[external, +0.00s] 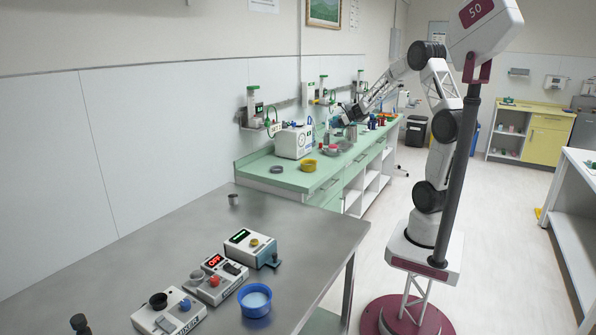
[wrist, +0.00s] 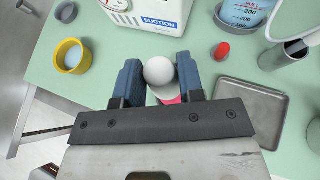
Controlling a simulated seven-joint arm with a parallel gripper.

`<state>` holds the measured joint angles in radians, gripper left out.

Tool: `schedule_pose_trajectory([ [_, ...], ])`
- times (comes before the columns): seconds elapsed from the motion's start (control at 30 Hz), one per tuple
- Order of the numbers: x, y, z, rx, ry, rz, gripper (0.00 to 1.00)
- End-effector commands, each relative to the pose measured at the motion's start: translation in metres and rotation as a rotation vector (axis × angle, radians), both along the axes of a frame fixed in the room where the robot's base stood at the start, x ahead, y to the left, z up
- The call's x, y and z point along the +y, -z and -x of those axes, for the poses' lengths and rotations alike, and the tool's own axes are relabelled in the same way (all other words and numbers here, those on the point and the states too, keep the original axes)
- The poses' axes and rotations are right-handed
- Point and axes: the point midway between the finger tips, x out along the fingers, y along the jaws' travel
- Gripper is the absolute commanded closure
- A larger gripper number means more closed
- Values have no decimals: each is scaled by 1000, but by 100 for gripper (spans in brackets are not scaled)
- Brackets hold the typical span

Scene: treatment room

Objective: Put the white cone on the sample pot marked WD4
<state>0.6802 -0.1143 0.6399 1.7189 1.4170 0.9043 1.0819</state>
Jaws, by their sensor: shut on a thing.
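My gripper (wrist: 160,84) is shut on a white rounded thing (wrist: 159,71), likely the white cone seen end-on, between its two blue fingers. In the external view my gripper (external: 338,121) is small, above the green counter. A pink thing (wrist: 172,101) shows partly below the white one; the gripper hides the rest, and I cannot tell whether they touch. A yellow round pot (wrist: 71,57) stands to the left, and also shows in the external view (external: 308,166). No WD4 marking is readable, so I cannot tell which pot bears it.
The white suction unit (wrist: 150,14) stands just beyond my gripper. A grey square tray (wrist: 247,104), a small red thing (wrist: 221,50), a grey cylinder (wrist: 296,49) and a measuring jar (wrist: 243,10) are to the right. The green counter (wrist: 110,57) has bare room left of the fingers.

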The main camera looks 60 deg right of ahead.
Motion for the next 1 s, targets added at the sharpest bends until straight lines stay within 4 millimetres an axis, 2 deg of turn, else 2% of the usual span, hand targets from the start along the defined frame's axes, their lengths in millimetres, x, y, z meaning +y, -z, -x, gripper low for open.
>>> schedule_pose_trajectory([
  [0.43, -3, 2, 0, 0, 3, -1, 86],
  [0.8, -3, 36, 0, 1, 3, -2, 86],
  [1.0, -3, 40, 0, 0, 3, -1, 86],
])
